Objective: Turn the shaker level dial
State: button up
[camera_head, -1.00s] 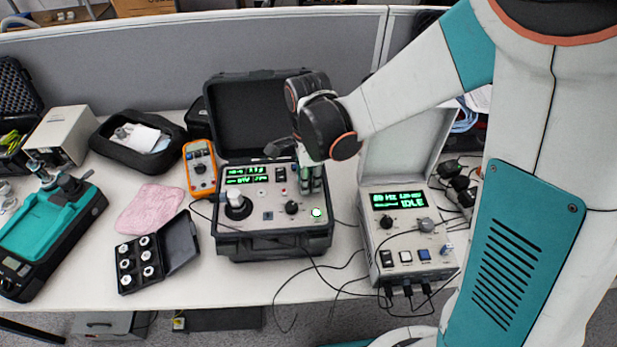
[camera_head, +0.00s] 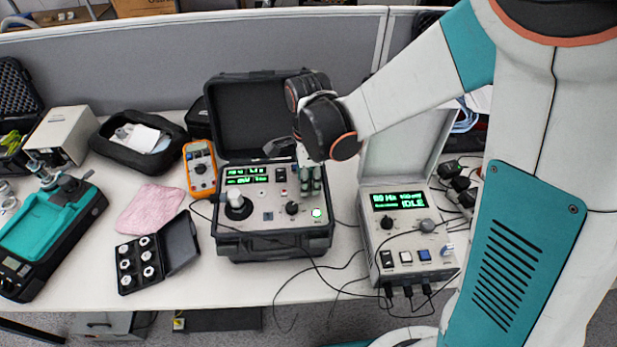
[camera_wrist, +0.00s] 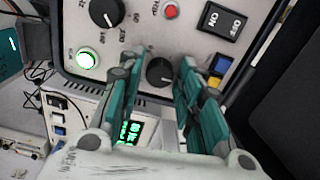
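The black-cased shaker unit (camera_head: 262,222) stands open on the table in the head view. A small black dial (camera_wrist: 160,72) on its panel shows in the wrist view; in the head view my gripper hides it. My gripper (camera_head: 310,190) is over the upper right of that panel. In the wrist view, the two teal fingers of my gripper (camera_wrist: 159,66) are apart, one on each side of the small dial, with visible gaps. Contact with the dial cannot be seen. A larger dial (camera_head: 292,208) with a printed scale sits nearby; it also shows in the wrist view (camera_wrist: 105,12).
A lit green button (camera_wrist: 87,59), a red button (camera_wrist: 170,11) and an ON/OFF switch (camera_wrist: 222,22) are close around the fingers. A control box (camera_head: 405,240) reading IDLE stands to the right. Cables (camera_head: 320,268) lie in front. An orange multimeter (camera_head: 200,167) stands left.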

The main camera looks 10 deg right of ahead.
jog(key=shift+r, duration=0.1)
notch_tip(320, 180, up, 7)
jog(key=shift+r, duration=0.15)
dwell(0.3)
jog(key=s+d+r+n+t, duration=0.7)
jog(key=s+d+n, duration=0.6)
jog(key=n, duration=0.4)
notch_tip(320, 180, up, 3)
jog(key=shift+d+f, duration=0.2)
jog(key=shift+d, duration=0.45)
